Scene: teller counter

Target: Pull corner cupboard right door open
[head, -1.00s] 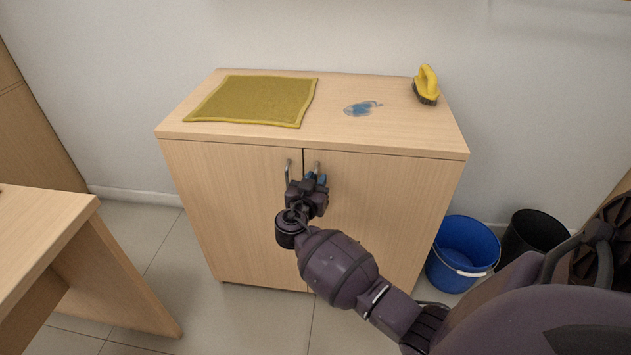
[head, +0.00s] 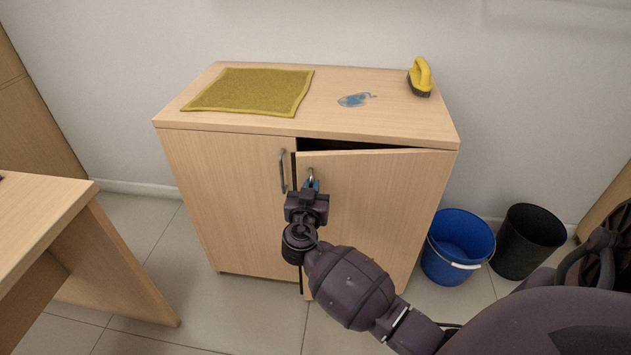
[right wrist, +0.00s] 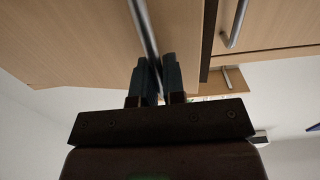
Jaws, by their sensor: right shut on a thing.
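The corner cupboard (head: 225,205) is light wood with two doors. Its right door (head: 375,200) is ajar, with a dark gap along its top and left edges. My right gripper (head: 312,184) is shut on the right door's handle (head: 311,174). In the right wrist view the metal handle (right wrist: 144,28) runs between the two fingers (right wrist: 158,82). The left door is closed, and its handle (head: 283,170) is just left of my gripper. My left gripper is not in view.
On the cupboard top lie an olive cloth (head: 252,91), a blue smear (head: 355,100) and a yellow-handled brush (head: 420,77). A blue bucket (head: 458,246) and a black bin (head: 529,241) stand right of the cupboard. A desk (head: 45,225) is at the left. Floor between is clear.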

